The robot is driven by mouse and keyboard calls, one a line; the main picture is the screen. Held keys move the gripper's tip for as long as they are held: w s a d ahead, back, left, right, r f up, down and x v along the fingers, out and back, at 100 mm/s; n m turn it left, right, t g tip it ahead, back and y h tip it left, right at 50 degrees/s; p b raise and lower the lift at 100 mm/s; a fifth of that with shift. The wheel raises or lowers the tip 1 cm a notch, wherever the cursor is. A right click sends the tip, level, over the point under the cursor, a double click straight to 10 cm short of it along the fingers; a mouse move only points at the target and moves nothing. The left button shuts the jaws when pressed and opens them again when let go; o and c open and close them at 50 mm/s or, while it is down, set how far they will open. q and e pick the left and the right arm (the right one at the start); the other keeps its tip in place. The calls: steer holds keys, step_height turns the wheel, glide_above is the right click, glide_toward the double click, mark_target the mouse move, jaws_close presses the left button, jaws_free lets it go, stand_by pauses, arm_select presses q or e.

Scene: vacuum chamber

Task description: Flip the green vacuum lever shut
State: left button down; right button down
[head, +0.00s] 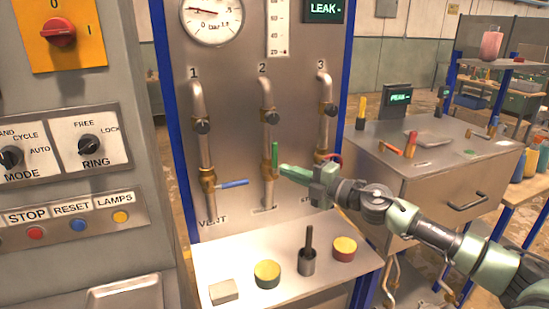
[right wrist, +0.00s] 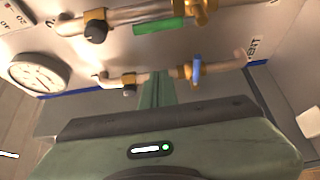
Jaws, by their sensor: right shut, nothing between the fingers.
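The green lever (head: 275,156) stands upright, in line with pipe 2 above its brass valve on the steel panel. In the right wrist view the green lever (right wrist: 163,25) lies along its pipe at the top. My right gripper (head: 284,169) comes in from the right, shut and empty. Its fingertips are just right of the green lever's lower part; I cannot tell whether they touch. In the right wrist view my right gripper's closed fingers (right wrist: 157,88) point up toward the panel. My left gripper is not in view.
The blue lever (head: 234,184) sticks out sideways from pipe 1, left of the green one. The red lever (head: 334,158) on pipe 3 is partly hidden beside my arm.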

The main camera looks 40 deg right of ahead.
mark_target(275, 155)
steer(key=p+x, duration=0.5)
steer(key=x, duration=0.5)
steer(key=d, duration=0.2)
steer(key=s+d, duration=0.1)
steer(key=d, duration=0.1)
steer(key=shift+d+b, duration=0.15)
steer(key=shift+b, duration=0.15)
steer(key=shift+w, duration=0.1)
steer(key=shift+d+m+b, duration=0.15)
steer(key=shift+m+b, duration=0.15)
steer(key=shift+b, duration=0.2)
